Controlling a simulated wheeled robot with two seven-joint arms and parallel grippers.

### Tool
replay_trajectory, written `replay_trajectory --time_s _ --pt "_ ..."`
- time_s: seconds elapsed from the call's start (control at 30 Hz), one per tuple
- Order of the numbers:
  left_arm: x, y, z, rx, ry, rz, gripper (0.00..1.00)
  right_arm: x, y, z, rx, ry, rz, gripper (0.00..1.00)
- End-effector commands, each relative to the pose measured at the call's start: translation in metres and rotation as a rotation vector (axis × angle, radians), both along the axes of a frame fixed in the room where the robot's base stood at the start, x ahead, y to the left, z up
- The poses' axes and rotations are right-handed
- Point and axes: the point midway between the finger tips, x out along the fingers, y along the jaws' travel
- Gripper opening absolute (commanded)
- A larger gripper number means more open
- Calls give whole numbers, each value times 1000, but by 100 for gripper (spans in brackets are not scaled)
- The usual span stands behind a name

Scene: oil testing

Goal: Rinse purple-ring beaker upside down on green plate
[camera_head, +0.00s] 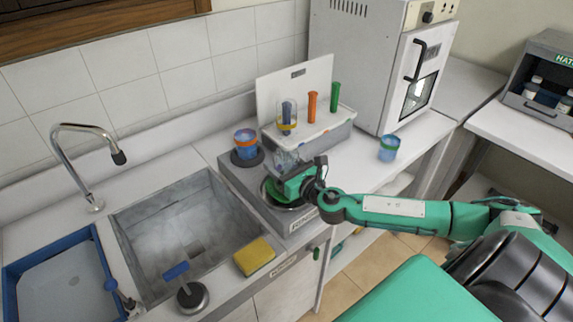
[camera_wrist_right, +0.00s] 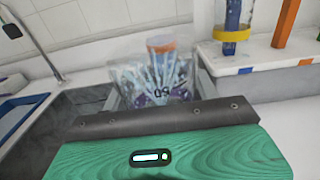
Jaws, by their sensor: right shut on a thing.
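My right gripper (camera_head: 290,180) is shut on a clear glass beaker (camera_head: 287,160) above the green plate (camera_head: 268,197) of the rinser on the counter. In the right wrist view the beaker (camera_wrist_right: 153,85) stands just beyond the gripper's dark edge. Purple markings show low on its wall, and its printed label looks upside down. White streaks like water jets rise inside it. The gripper hides most of the plate and the beaker's lower part, so I cannot tell whether the rim touches the plate. My left gripper is not in view.
A blue beaker with an orange ring (camera_head: 245,142) stands behind on a dark round pad. A white rack (camera_head: 325,135) holds coloured sticks and a yellow-ringed beaker. A green-ringed beaker (camera_head: 388,148) stands right. The sink (camera_head: 185,225), faucet (camera_head: 75,130) and yellow sponge (camera_head: 255,256) are left.

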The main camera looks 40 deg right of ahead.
Motion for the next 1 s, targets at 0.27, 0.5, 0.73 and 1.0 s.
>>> replay_trajectory --time_s 0.27,0.5,0.73,1.0 --pt "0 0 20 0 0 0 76 0 0 20 1 1 0 38" --pt "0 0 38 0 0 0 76 0 0 40 1 0 0 38" --pt "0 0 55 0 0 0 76 0 0 59 0 -1 0 38" --pt "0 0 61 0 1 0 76 0 0 65 0 -1 0 38"
